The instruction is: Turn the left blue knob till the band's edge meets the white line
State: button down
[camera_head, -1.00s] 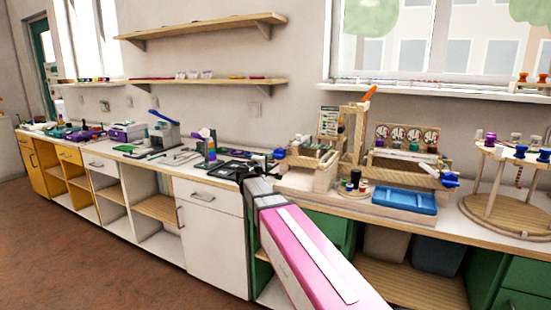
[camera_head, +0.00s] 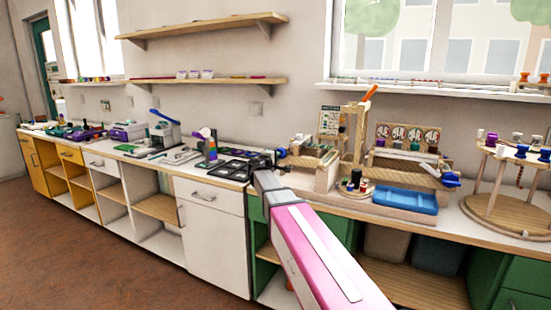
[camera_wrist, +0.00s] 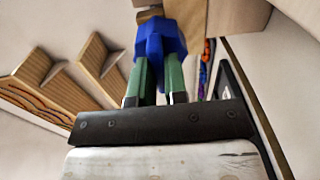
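In the wrist view a lobed blue knob (camera_wrist: 158,38) sits straight ahead of my gripper (camera_wrist: 158,66), whose two green fingers reach up to it. Some blue shows between the fingers. The fingertips are partly hidden at the knob, so I cannot tell whether they press on it. In the head view my gripper (camera_head: 269,159) is at the left end of the wooden apparatus (camera_head: 325,172), beside a small blue knob (camera_head: 282,153). Another blue knob (camera_head: 450,180) is at its right end, apart from my gripper. I cannot make out the white line or the band's edge.
A blue tray (camera_head: 405,200) lies in front of the apparatus. A round wooden stand (camera_head: 507,215) is to the right. Dark trays (camera_head: 225,169) lie on the counter just left of my gripper. Wooden shelf-like pieces (camera_wrist: 85,75) show left in the wrist view.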

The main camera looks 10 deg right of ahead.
jog(key=shift+n, duration=0.3)
jog(key=n, duration=1.7)
dwell(0.3)
dwell(0.4)
jog(key=c, duration=1.1)
grip_release()
jog(key=shift+c, duration=0.2)
